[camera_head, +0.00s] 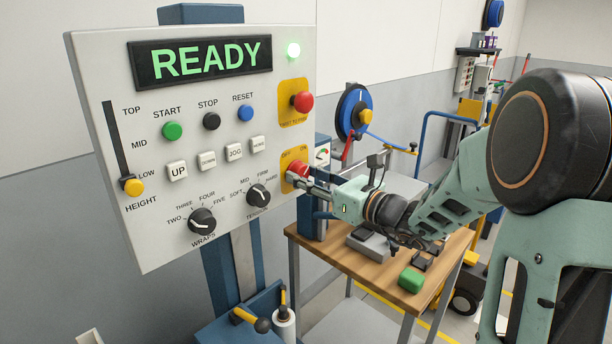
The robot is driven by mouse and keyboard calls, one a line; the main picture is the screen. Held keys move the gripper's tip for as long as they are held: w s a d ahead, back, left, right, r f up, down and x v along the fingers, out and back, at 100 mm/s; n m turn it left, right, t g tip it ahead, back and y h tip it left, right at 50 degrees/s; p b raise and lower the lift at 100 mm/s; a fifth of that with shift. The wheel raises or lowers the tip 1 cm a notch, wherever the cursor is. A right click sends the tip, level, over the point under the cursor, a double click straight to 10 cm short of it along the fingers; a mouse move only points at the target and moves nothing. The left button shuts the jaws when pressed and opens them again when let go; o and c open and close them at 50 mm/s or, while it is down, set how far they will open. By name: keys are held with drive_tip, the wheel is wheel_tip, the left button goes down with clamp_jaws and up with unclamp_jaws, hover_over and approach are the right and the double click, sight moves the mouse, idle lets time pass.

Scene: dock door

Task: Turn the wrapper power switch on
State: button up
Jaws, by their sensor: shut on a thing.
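The light grey wrapper control panel (92,75) fills the left of the head view. The power switch (298,167) is a red knob on a yellow plate marked OFF and ON, at the panel's lower right. My gripper (294,180) is at the knob, with its fingers shut on it. The fingers hide part of the knob, and I cannot tell which way it points.
A red emergency stop (302,102) sits above the switch. The tension knob (258,195) is close at lower left, with the wraps knob (202,221) beyond. A wooden-topped bench (375,285) with a green block (411,280) stands below my arm.

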drive_tip(key=o, duration=1.2)
drive_tip(key=shift+c, duration=0.2)
drive_tip(key=v, duration=1.2)
